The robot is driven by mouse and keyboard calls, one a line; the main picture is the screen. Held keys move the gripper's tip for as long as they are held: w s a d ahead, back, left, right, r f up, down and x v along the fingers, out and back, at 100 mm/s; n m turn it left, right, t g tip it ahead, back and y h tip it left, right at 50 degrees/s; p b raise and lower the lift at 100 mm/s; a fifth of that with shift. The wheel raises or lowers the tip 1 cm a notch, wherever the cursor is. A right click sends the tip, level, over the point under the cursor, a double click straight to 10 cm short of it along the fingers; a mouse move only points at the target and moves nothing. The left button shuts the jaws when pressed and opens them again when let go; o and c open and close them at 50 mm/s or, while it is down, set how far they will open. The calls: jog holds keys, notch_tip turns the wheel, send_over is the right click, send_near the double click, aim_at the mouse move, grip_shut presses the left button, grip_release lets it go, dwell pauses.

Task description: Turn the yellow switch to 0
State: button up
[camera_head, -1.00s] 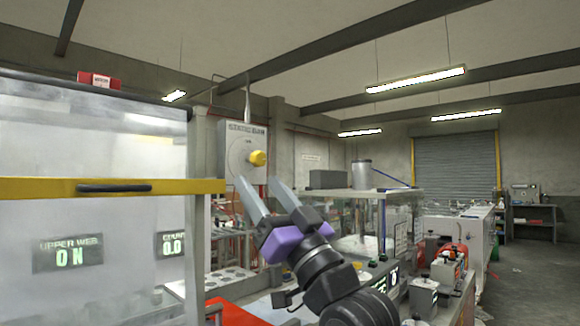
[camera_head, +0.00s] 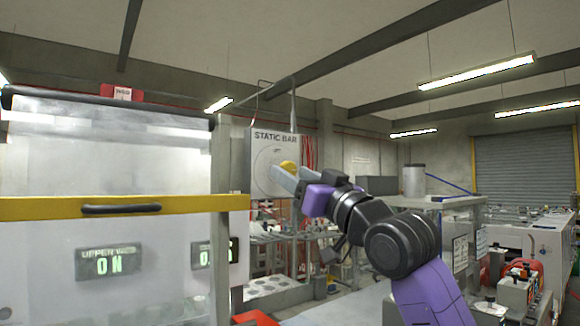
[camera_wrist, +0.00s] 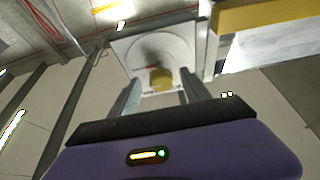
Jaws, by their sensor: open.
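The yellow switch (camera_head: 288,167) is a knob on a grey wall box (camera_head: 262,150) labelled STATIC BAR. My gripper (camera_head: 285,178) reaches up to the box from the right, and its fingers partly hide the knob in the head view. In the wrist view the yellow knob (camera_wrist: 161,78) shows ahead, between the two open fingers (camera_wrist: 158,95), with a gap visible on each side. The round dial plate (camera_wrist: 160,55) lies behind it. I cannot tell which mark the knob points at.
A clear-panelled cabinet with a yellow bar (camera_head: 60,207) and black handle (camera_head: 120,209) stands close on the left of the box. Below the box is a holed rack (camera_head: 275,290). Machines and a workbench (camera_head: 520,240) fill the right.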

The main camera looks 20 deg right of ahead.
jog(key=shift+x, duration=1.1)
jog(key=shift+a, duration=0.1)
grip_shut()
